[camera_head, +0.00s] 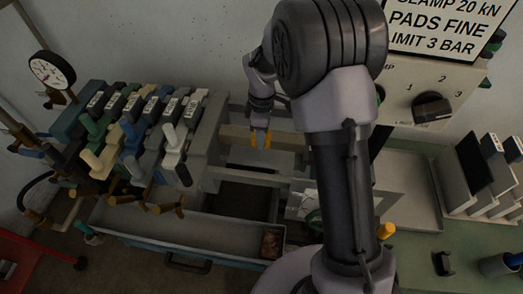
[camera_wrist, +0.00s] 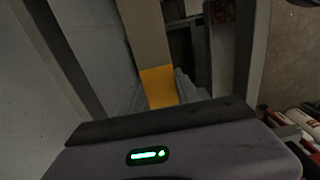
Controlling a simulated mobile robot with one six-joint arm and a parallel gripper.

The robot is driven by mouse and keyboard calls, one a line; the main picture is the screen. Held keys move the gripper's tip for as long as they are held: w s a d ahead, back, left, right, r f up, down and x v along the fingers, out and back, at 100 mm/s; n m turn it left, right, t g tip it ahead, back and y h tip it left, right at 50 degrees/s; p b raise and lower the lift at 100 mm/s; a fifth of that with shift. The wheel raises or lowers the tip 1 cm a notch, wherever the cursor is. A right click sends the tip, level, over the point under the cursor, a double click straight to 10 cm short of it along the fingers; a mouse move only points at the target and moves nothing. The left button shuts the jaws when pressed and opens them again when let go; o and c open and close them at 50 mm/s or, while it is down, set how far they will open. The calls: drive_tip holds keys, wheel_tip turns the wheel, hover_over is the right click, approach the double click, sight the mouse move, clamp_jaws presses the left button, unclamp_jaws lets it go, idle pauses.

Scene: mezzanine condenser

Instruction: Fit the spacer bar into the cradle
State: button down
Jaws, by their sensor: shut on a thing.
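The spacer bar is a long tan bar (camera_head: 236,136) held roughly level in the head view, in front of the grey wall. It also shows in the wrist view (camera_wrist: 142,32), running up from a yellow patch (camera_wrist: 158,87) near my gripper. My gripper (camera_head: 261,139) is shut on the bar around its middle, where yellow-orange shows. The finger contact is hidden in the wrist view by the gripper body. The grey frame with rails (camera_head: 246,175) below and in front of the bar appears to be the cradle. I cannot tell whether the bar touches it.
A row of coloured levers (camera_head: 130,130) stands close on the left. A grey tray with a blue front (camera_head: 190,235) lies below. A control panel with a black knob (camera_head: 433,108) is at the right. My arm hides the frame's right part.

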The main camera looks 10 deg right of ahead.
wheel_tip(320, 180, down, 7)
drive_tip(key=b, duration=0.1)
idle(0.3)
drive_tip(key=c, duration=0.9)
unclamp_jaws()
